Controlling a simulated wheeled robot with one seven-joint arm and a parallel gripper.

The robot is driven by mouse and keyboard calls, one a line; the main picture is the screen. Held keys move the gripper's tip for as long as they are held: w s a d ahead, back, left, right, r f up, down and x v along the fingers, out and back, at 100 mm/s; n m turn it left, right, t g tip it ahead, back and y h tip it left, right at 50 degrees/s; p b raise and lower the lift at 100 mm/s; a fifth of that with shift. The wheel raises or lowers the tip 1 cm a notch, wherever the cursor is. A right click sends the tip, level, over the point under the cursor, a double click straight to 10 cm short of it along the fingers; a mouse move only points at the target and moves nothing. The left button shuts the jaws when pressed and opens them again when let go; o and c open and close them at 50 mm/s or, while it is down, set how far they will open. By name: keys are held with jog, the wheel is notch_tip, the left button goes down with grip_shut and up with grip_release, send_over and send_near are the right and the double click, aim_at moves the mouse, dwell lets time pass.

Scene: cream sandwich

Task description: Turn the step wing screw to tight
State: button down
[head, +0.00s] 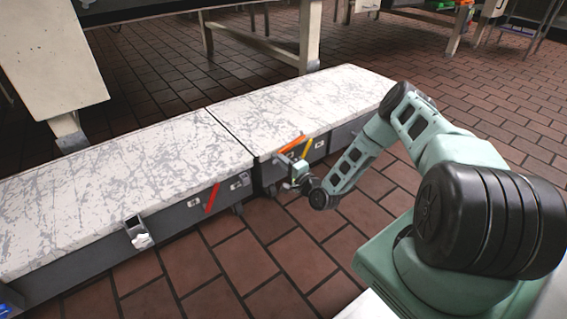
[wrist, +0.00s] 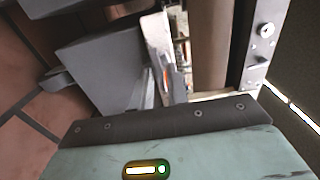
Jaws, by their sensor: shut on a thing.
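The step is a low, long unit of two sections with scratched white tops (head: 120,175) and dark grey sides. My arm reaches to the near side of the right section, close to the joint between the sections. My gripper (head: 292,181) is low against that side, shut on a small part there, which I take for the wing screw. The gripper hides most of this part, so I cannot tell its angle. In the wrist view, the teal gripper body fills the bottom, and grey and pale metal parts crowd close ahead of it.
An orange bar (head: 293,143) and a yellow bar (head: 307,149) sit just above my gripper. A red bar (head: 212,198) marks the left section's side. A pale bracket (head: 138,234) sticks out further left. Brick floor (head: 240,262) is clear in front.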

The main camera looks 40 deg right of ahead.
jog(key=shift+s+a+f, duration=0.1)
jog(key=shift+f, duration=0.05)
dwell(0.3)
jog(key=c, duration=1.6)
grip_release()
jog(key=shift+o, duration=0.2)
jog(key=s+p, duration=0.5)
jog(key=s, duration=1.2)
jog(key=shift+s+d+p, duration=0.2)
jog(key=shift+d+p, duration=0.15)
jog(key=shift+p, duration=0.05)
